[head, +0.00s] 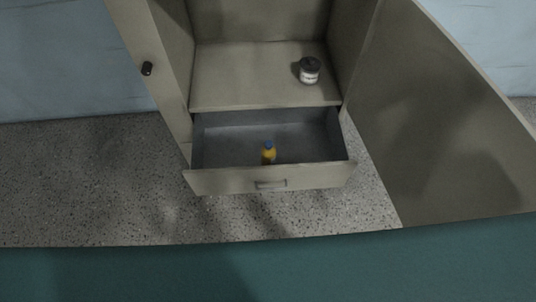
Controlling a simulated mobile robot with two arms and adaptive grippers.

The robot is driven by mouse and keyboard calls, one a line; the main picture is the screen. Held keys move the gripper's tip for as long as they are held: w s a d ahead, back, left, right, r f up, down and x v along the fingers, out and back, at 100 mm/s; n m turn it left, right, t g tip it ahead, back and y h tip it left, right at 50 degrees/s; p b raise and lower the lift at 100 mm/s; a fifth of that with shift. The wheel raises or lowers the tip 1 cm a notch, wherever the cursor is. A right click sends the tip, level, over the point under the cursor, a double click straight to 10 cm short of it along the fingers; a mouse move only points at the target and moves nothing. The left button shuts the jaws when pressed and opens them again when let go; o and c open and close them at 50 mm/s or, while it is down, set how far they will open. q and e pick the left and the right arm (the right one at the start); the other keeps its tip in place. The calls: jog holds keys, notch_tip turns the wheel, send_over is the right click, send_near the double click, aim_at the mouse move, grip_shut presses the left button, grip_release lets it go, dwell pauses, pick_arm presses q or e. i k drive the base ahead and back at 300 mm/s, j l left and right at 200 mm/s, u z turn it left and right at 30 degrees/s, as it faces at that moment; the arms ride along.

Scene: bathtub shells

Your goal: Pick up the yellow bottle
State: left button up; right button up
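The front panel hides the bottle's lower part. Neither of my grippers shows in the head view.
The drawer is pulled out from a beige cabinet (240,78). A cabinet door (450,120) stands open at the right, another (148,45) at the left. Speckled floor (90,185) is clear around the drawer.

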aim_at(268, 156)
jog(key=i+j+z, duration=0.15)
jog(key=z, duration=0.2)
jog(key=i+j+z, duration=0.1)
jog(key=j+z, duration=0.25)
jog(key=i+j+z, duration=0.1)
jog(key=j+z, duration=0.3)
jog(key=l, duration=0.1)
